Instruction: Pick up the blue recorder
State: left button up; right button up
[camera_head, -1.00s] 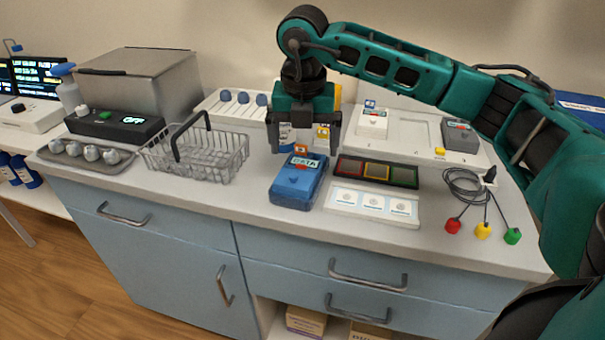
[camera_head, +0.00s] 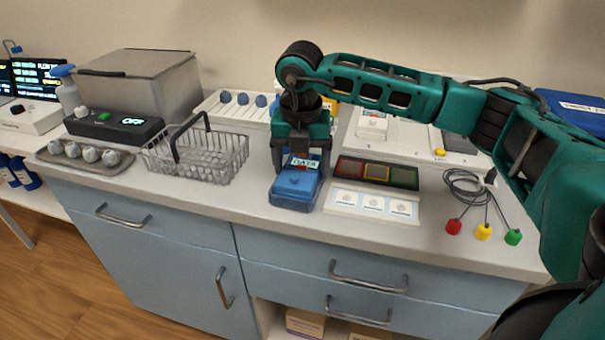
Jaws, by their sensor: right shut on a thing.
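The blue recorder (camera_head: 296,188) with a "DATA" label lies on the counter, left of the white pad strip. My right gripper (camera_head: 299,172) is down over its far end, one finger on each side, and is shut on it. The recorder appears to rest on the counter. The gripper hides the recorder's far end. My left gripper is not in view.
A wire basket (camera_head: 213,158) stands to the left on the counter (camera_head: 240,198). A strip with three white pads (camera_head: 373,204) and a dark tray with coloured squares (camera_head: 377,172) lie close on the right. Cables with red, yellow and green plugs (camera_head: 483,231) lie further right.

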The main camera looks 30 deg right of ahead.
jog(key=c, duration=0.5)
